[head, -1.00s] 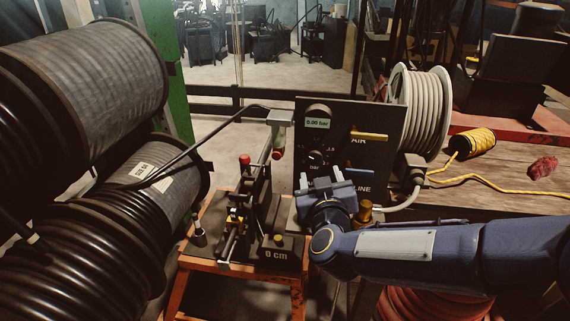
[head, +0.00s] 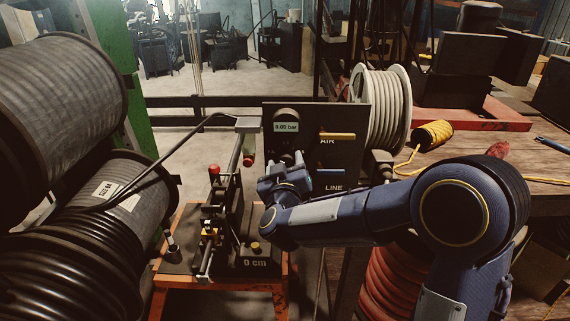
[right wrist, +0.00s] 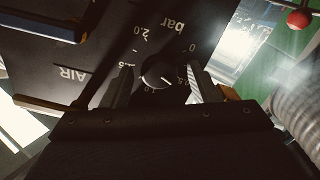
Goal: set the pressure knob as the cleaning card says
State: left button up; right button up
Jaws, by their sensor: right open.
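The pressure knob (right wrist: 157,74) is a round black knob with a white mark on a dark panel (head: 345,118). In the head view my right gripper (head: 284,172) is in front of the panel and hides much of the knob. The display (head: 286,127) reads 0.00 bar. I cannot identify a cleaning card. My left gripper is not in view.
A yellow AIR lever (head: 337,136) and a blue LINE lever (head: 330,171) stick out right of the knob. The crimping tool (head: 228,215) stands on an orange stand to the left. A pale hose reel (head: 382,105) is behind the panel.

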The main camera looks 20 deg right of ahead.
jog(key=shift+c, duration=0.4)
jog(key=c, duration=0.8)
jog(key=shift+c, duration=0.2)
